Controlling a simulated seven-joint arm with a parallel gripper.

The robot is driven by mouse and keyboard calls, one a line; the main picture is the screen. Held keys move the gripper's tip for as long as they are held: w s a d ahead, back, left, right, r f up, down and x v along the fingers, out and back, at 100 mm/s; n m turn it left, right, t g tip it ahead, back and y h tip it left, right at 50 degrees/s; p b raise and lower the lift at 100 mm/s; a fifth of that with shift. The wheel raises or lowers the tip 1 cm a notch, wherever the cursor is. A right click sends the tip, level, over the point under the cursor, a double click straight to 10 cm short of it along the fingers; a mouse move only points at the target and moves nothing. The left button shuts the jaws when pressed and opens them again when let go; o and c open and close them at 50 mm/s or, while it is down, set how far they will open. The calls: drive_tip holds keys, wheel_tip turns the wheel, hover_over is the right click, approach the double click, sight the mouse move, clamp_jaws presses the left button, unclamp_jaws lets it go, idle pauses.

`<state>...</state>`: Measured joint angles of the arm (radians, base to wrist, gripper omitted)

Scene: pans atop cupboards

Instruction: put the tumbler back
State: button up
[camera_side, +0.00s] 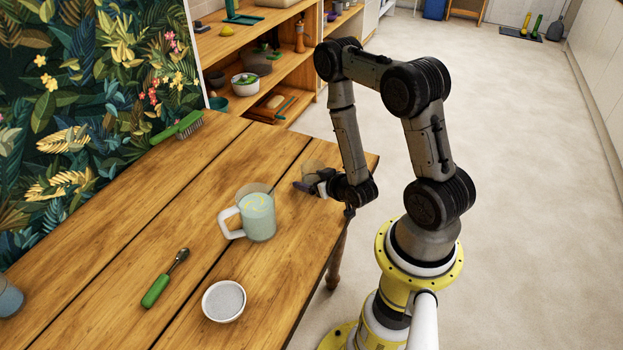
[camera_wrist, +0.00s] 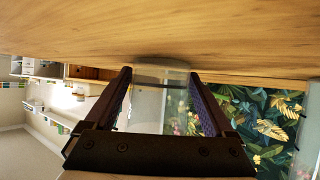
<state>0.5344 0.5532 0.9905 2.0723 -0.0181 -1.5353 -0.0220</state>
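The tumbler (camera_side: 313,168) is a clear, empty-looking glass near the table's far right corner, partly hidden by my gripper in the side view. In the wrist view the tumbler (camera_wrist: 160,95) shows between the two dark fingers, with the tabletop across the top of the picture. My gripper (camera_side: 308,186) is low over the table at the tumbler, its fingers (camera_wrist: 160,76) wide apart with one on each side of the glass. I cannot tell whether the fingers touch it. The glass looks to be at the tabletop.
A handled mug (camera_side: 258,217) with a pale drink stands close by on the wooden table (camera_side: 120,230). Nearer are a white bowl (camera_side: 223,301) and a green-handled tool (camera_side: 157,290). A green brush (camera_side: 178,128) lies by the leafy wall. Open shelves (camera_side: 285,70) stand behind.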

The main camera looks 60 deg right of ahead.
drive_tip(key=shift+o, duration=0.5)
drive_tip(key=shift+r, duration=0.15)
drive_tip(key=v, duration=0.7)
drive_tip(key=shift+s+a+r, duration=0.1)
drive_tip(key=shift+s+r, duration=0.05)
drive_tip(key=shift+s, duration=0.05)
